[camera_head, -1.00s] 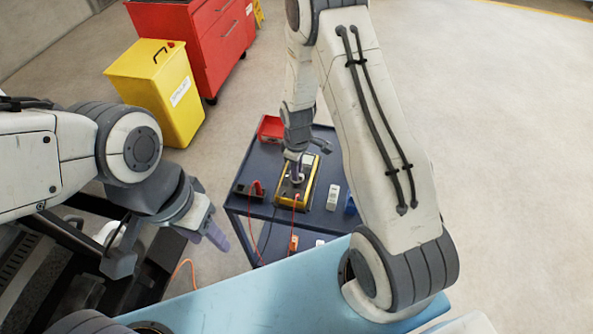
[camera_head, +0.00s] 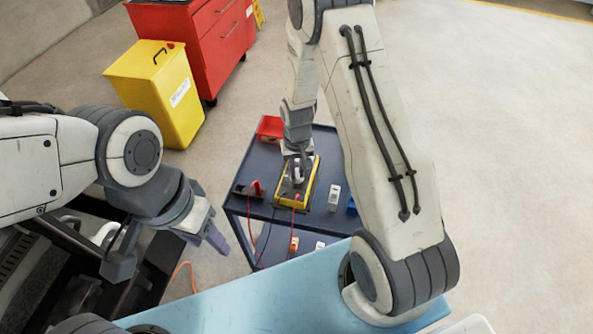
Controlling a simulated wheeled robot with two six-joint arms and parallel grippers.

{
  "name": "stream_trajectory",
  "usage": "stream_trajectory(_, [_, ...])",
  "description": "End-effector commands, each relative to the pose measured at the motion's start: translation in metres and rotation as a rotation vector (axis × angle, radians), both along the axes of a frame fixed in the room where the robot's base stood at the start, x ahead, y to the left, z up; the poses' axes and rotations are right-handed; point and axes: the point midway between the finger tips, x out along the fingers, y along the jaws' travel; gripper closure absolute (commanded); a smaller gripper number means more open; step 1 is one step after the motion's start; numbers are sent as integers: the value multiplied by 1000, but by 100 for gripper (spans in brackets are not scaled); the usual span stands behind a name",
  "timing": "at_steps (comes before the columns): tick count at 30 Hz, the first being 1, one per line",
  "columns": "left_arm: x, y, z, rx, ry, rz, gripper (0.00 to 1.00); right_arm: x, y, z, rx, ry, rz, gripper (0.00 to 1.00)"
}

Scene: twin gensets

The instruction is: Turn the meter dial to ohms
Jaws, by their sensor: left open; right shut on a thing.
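The yellow-edged meter (camera_head: 308,190) lies on the dark cart top (camera_head: 240,180). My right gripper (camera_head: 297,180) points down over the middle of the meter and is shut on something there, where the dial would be. The gripper hides the dial, so its setting cannot be seen. Red leads (camera_head: 294,216) run from the meter's lower end. My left gripper (camera_head: 215,240) is open and empty, in the air left of the cart and apart from the meter.
A red bin (camera_head: 270,128) sits at the cart's back. A white block (camera_head: 334,194) and a blue item (camera_head: 352,206) lie right of the meter. A yellow bin (camera_head: 160,90) and red cabinet (camera_head: 205,40) stand behind left. Floor at right is clear.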

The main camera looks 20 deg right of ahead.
Motion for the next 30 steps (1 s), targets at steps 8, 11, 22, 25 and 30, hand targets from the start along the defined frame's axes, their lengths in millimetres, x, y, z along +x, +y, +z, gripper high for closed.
stream_trajectory(8, [0, 0, -3, 0, 0, 0, 50, 1, 0, 0, 0, -2, -228, 100])
stream_trajectory(11, [0, 0, -3, 0, 0, 0, 50, 1, 0, 0, 1, -2, -293, 100])
stream_trajectory(22, [0, 0, -4, 0, 0, 0, 50, 1, 0, 1, 1, -2, -426, 100])
stream_trajectory(25, [0, 0, -4, 0, 0, 0, 50, 1, 0, 1, 1, -2, -437, 100])
stream_trajectory(30, [0, 0, -4, 0, 0, 0, 50, 1, 0, 1, 1, -2, -442, 100])
